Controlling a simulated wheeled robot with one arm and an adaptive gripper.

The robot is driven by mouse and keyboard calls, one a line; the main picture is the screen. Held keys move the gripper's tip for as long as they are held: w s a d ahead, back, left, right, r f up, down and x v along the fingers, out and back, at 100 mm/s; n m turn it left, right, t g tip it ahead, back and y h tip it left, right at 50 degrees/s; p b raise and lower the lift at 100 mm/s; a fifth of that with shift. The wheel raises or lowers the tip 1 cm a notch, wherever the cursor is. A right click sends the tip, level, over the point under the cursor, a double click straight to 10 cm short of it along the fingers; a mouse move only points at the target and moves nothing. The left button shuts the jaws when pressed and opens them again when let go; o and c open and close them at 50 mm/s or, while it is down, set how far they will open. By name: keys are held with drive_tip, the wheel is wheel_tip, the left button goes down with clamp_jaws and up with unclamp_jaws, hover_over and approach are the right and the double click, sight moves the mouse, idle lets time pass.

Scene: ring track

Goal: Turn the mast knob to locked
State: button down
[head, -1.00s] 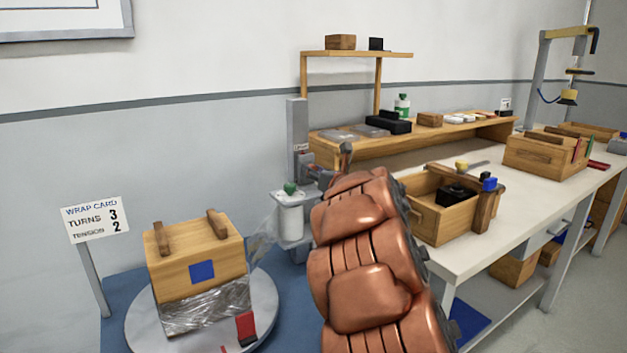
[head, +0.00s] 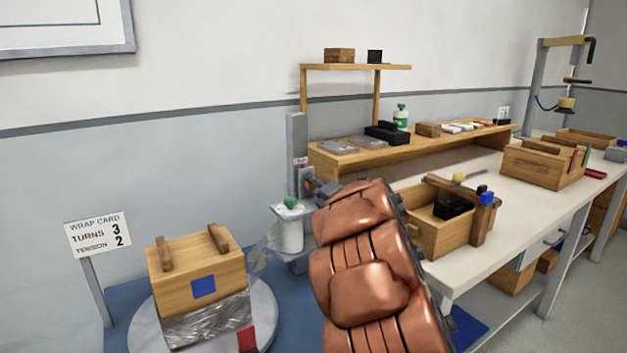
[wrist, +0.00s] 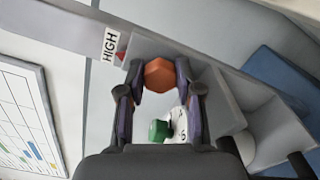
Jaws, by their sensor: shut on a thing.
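The mast knob (wrist: 158,72) is an orange hexagonal knob in the middle of the wrist view, on the grey mast (head: 296,140). My gripper (wrist: 160,78) is shut on this knob, with one finger on each side. A white label reading HIGH (wrist: 109,45) with a small red pointer (wrist: 121,56) is beside the knob. In the head view my copper-coloured arm hides most of the knob and my fingers. I see no "locked" mark, and cannot tell how far the knob is turned.
A green knob (head: 290,202) tops the white film roll (head: 290,235) close to my gripper. Film runs from it to a wrapped wooden crate (head: 198,270) on a round turntable (head: 265,310). A workbench (head: 470,250) with wooden boxes stands to the right.

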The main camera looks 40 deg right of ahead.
drive_tip(key=m+p, duration=0.1)
drive_tip(key=m, duration=0.1)
drive_tip(key=m+p, duration=0.2)
drive_tip(key=shift+r+m, duration=0.2)
drive_tip(key=shift+m, duration=0.1)
drive_tip(key=m+p, duration=0.1)
drive_tip(key=m, duration=0.1)
drive_tip(key=m+p, duration=0.3)
drive_tip(key=m, duration=0.1)
drive_tip(key=shift+f+p, duration=0.25)
drive_tip(key=shift+p, duration=0.05)
drive_tip(key=shift+m, duration=0.3)
drive_tip(key=c, duration=0.8)
unclamp_jaws()
drive_tip(key=shift+f, duration=0.1)
drive_tip(key=shift+s, duration=0.15)
drive_tip(key=s, duration=1.1)
drive_tip(key=shift+s+a, duration=0.35)
